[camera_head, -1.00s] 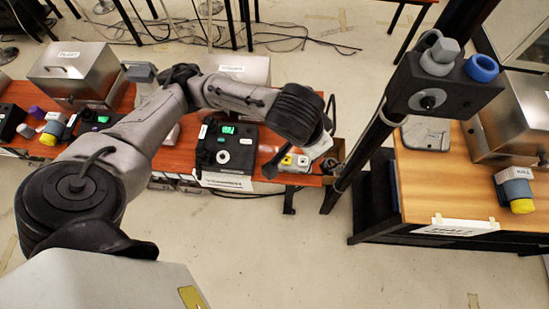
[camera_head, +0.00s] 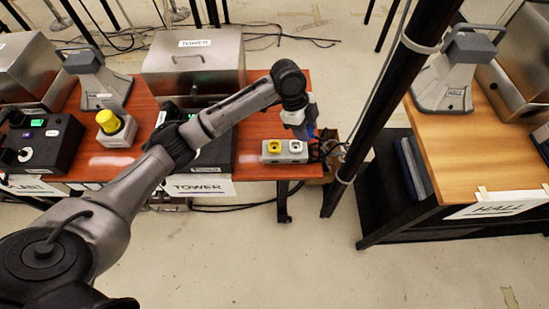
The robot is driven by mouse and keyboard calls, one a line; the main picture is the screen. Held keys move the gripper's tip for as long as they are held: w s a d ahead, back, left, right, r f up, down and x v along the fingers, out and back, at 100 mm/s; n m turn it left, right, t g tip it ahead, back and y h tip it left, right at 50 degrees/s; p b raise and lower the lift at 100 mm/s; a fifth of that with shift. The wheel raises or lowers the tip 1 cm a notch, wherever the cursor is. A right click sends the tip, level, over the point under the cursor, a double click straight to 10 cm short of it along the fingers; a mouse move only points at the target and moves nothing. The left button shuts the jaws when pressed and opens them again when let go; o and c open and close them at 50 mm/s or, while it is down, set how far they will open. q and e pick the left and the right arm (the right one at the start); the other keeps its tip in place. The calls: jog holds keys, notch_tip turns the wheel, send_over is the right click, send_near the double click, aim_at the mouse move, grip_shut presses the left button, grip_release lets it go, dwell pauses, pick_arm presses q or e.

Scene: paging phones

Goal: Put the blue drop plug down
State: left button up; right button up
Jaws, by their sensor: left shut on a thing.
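My left arm reaches in from the lower left, and my left gripper (camera_head: 306,127) is over the right end of the red-brown TOWER table (camera_head: 255,118). It is shut on the blue drop plug (camera_head: 309,131), of which only a small dark-blue part shows below the fingers. The plug is just above and right of a pale grey socket box (camera_head: 285,158) with a yellow and a white socket on top. I cannot tell whether the plug touches anything. My right gripper is not in view.
A TOWER steel box (camera_head: 192,66) stands behind my arm. A yellow plug (camera_head: 109,122) stands upright at left, by a grey cradle (camera_head: 103,78). Loose cables (camera_head: 327,150) lie beside the socket box. A black post (camera_head: 385,115) separates this table from the HALL table (camera_head: 445,150).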

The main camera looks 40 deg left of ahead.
pick_arm(q)
notch_tip(320, 180, down, 8)
jog(key=w+a+m+g+b, duration=0.1)
jog(key=w+m+b, duration=0.1)
jog(key=m+b, duration=0.15)
jog(key=shift+n, duration=0.35)
jog(key=a+f, duration=0.2)
jog(key=a, duration=0.2)
jog(key=a+f+b, duration=0.1)
jog(key=a+f, duration=0.1)
jog(key=a, duration=0.1)
jog(key=a+f+b, duration=0.1)
jog(key=a+f, duration=0.2)
jog(key=a, duration=0.1)
jog(key=shift+s+a, duration=0.25)
jog(key=shift+a, duration=0.05)
jog(key=shift+f+b, duration=0.7)
jog(key=shift+f, duration=1.4)
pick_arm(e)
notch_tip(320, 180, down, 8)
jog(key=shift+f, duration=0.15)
pick_arm(q)
jog(key=shift+f, duration=0.25)
jog(key=o, duration=0.9)
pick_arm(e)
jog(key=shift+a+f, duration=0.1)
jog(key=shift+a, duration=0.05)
pick_arm(q)
jog(key=shift+r, duration=0.1)
